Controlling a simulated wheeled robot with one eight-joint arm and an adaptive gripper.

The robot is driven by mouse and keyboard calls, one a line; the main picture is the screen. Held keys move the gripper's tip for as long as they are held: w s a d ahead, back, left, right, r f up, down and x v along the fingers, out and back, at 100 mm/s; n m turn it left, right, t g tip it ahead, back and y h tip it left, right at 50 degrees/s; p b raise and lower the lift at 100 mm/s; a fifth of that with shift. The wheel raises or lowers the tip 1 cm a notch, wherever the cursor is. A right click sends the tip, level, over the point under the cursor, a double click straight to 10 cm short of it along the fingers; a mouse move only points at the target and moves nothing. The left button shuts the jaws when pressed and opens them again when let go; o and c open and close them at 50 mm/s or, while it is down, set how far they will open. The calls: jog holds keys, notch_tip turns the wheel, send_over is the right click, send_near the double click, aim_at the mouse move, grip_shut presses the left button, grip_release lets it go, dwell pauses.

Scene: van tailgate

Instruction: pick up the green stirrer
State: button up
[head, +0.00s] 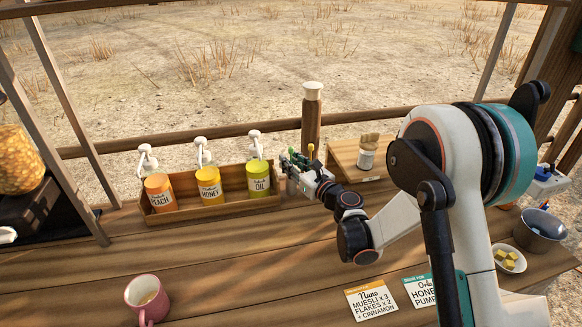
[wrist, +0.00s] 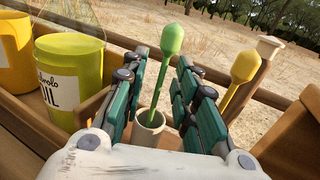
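The green stirrer (wrist: 172,40) stands tilted in a small pale cup (wrist: 148,130), its rounded head up and its thin shaft running down into the cup. In the head view its green head (head: 310,147) shows just above my gripper (head: 291,162). In the wrist view my gripper (wrist: 163,64) is open, with one finger on each side of the stirrer and gaps between them. A yellow stirrer (wrist: 245,68) leans to the right, outside the right finger; its lower end is hidden.
A wooden tray (head: 222,207) with peach, honey and oil pump bottles (head: 259,178) stands left of my gripper. A jar (head: 367,156) sits on a wooden box to the right. A pink mug (head: 146,298) stands front left; the middle tabletop is clear.

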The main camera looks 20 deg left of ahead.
jog(key=shift+w+a, duration=0.1)
jog(key=shift+a, duration=0.1)
grip_shut()
jog(key=shift+r, duration=0.15)
